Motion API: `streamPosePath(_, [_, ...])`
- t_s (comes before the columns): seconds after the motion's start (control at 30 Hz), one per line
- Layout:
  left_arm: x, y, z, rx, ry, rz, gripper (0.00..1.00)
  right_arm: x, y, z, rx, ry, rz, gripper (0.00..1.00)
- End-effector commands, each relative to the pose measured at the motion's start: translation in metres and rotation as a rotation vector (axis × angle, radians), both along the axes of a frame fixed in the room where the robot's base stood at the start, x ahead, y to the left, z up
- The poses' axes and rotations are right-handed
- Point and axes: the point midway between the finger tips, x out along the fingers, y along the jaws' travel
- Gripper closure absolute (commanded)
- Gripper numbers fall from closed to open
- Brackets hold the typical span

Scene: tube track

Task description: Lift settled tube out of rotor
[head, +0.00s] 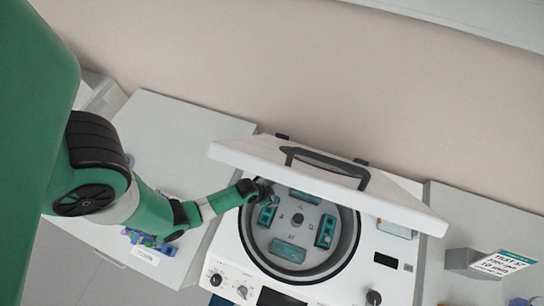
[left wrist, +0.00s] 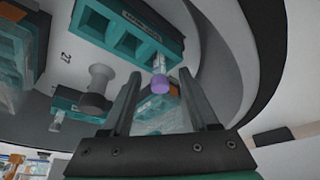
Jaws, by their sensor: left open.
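The rotor (head: 298,219) sits in the open round chamber of the white centrifuge (head: 230,255), with several teal buckets around its hub. My left gripper (head: 266,191) reaches over the chamber's left rim, above the left bucket (head: 267,214). In the left wrist view, my left gripper (left wrist: 160,76) is open, its two fingers apart. A purple tube cap (left wrist: 160,87) shows between the fingers; I cannot tell whether they touch it. A pale tube end (left wrist: 57,121) shows at another bucket. My right gripper is not in view.
The centrifuge lid (head: 330,180) is raised, with its dark handle, close behind the gripper. A rack with blue and purple items (head: 147,238) stands on the left counter (head: 165,140). A sign (head: 503,263) and a grey box (head: 470,262) are at the right.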

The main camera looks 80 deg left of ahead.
Motion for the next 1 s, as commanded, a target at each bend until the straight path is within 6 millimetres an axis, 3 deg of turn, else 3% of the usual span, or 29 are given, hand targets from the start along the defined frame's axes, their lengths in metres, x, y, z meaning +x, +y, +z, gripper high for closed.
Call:
streamPosePath(0.2, [0.001, 0.000, -0.001, 0.000, -0.001, 0.000, 0.40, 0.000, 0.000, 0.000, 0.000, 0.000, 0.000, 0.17])
streamPosePath(0.57, [0.001, 0.000, -0.001, 0.000, 0.000, 0.000, 1.00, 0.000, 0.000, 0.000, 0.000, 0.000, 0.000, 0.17])
streamPosePath(0.83, [0.001, 0.000, 0.002, 0.000, -0.001, 0.000, 1.00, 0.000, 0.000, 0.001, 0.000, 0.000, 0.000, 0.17])
streamPosePath(1.0, [0.000, 0.000, 0.028, 0.002, -0.003, 0.000, 1.00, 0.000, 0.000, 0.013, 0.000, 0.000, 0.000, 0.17])
